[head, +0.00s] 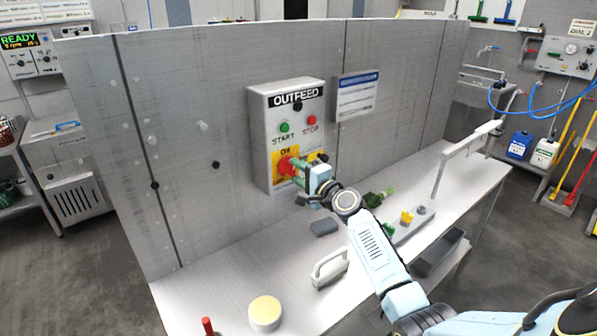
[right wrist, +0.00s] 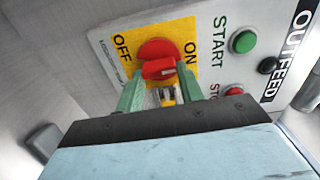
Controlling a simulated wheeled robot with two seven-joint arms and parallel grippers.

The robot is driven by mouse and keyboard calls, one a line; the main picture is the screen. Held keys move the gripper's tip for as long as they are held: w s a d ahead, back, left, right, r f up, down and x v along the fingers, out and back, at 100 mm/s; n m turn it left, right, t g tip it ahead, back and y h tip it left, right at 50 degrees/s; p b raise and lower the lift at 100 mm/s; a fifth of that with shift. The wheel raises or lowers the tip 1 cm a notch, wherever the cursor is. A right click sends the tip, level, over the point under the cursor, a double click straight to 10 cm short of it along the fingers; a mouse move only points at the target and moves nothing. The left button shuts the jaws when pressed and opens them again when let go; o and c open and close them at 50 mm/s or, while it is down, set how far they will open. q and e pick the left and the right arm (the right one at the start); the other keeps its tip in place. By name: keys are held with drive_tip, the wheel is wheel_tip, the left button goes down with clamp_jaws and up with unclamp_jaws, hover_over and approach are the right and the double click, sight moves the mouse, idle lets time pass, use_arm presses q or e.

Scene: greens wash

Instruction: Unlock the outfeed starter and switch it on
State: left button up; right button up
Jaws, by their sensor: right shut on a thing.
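The OUTFEED starter box (head: 286,98) is fixed to the grey upright panel, with a green START button (head: 284,127) and a red STOP button (head: 311,120). Below them a red rotary knob (head: 286,166) sits on a yellow plate marked OFF and ON; it also shows in the right wrist view (right wrist: 158,68). My right gripper (head: 298,170) is at this knob, its green fingers (right wrist: 160,82) on either side of the red handle. Where the handle points I cannot tell. A small yellow and grey thing (right wrist: 168,98) shows between the fingers, unclear. My left gripper is out of view.
The bench below holds a white-handled block (head: 330,268), a round cream disc (head: 265,312), a dark grey block (head: 323,227) and a holder with a yellow piece (head: 407,217). A notice (head: 357,95) hangs right of the box. The panel left of the box is mostly clear.

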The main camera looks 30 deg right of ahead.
drive_tip(key=shift+m, duration=0.3)
drive_tip(key=o, duration=1)
drive_tip(key=shift+s, duration=0.1)
drive_tip(key=s+d, duration=0.1)
drive_tip(key=s, duration=1.2)
drive_tip(key=shift+s, duration=0.1)
